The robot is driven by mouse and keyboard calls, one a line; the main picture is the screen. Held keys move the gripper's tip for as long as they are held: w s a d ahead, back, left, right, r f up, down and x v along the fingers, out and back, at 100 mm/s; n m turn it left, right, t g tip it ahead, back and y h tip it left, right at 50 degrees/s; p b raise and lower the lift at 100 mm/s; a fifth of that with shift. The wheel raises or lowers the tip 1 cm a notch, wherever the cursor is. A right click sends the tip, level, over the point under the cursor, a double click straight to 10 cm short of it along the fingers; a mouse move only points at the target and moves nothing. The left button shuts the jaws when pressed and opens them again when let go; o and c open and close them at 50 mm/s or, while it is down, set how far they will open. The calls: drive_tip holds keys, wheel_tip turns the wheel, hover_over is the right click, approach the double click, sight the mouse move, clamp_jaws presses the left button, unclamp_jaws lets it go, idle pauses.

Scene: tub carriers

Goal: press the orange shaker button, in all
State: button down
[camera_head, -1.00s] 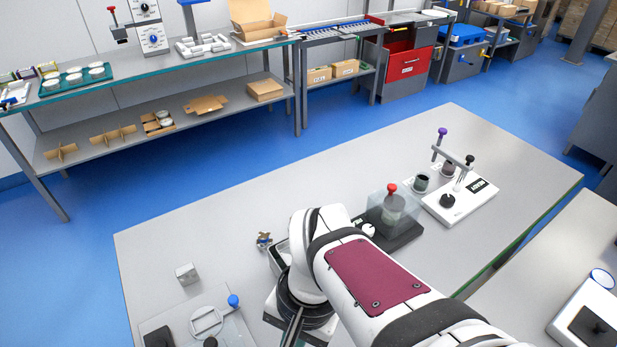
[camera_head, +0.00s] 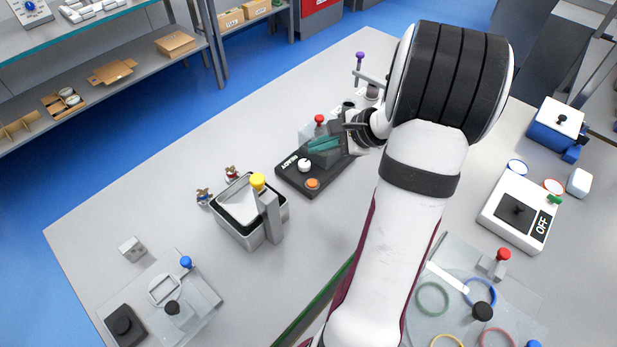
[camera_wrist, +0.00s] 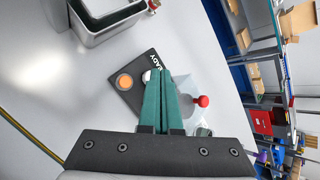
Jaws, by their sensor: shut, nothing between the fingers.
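The orange button (camera_head: 312,184) sits at the near end of a black shaker base (camera_head: 293,176) marked READY. It also shows in the wrist view (camera_wrist: 125,81), left of my fingers. A white knob (camera_head: 304,165) is beside it, partly covered by my fingers in the wrist view. A clear cover with a red knob (camera_head: 320,119) stands at the base's far end. My gripper (camera_head: 311,146) has teal fingers, shut and empty, above the base near the cover; the fingers (camera_wrist: 162,72) lie together in the wrist view. I cannot tell their height over the base.
A metal tub (camera_head: 240,212) with a yellow-knobbed post stands left of the base. A clear plate with a blue knob (camera_head: 186,262) lies at the front left. Behind my gripper is a purple-knobbed stand (camera_head: 360,57). A device marked OFF (camera_head: 519,211) is on the right.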

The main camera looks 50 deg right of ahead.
sight(317, 186)
drive_tip(key=shift+f, duration=4.45)
drive_tip(key=shift+f, duration=0.4)
drive_tip(key=shift+f, duration=0.45)
drive_tip(key=shift+r, duration=0.85)
drive_tip(key=shift+r, duration=2.55)
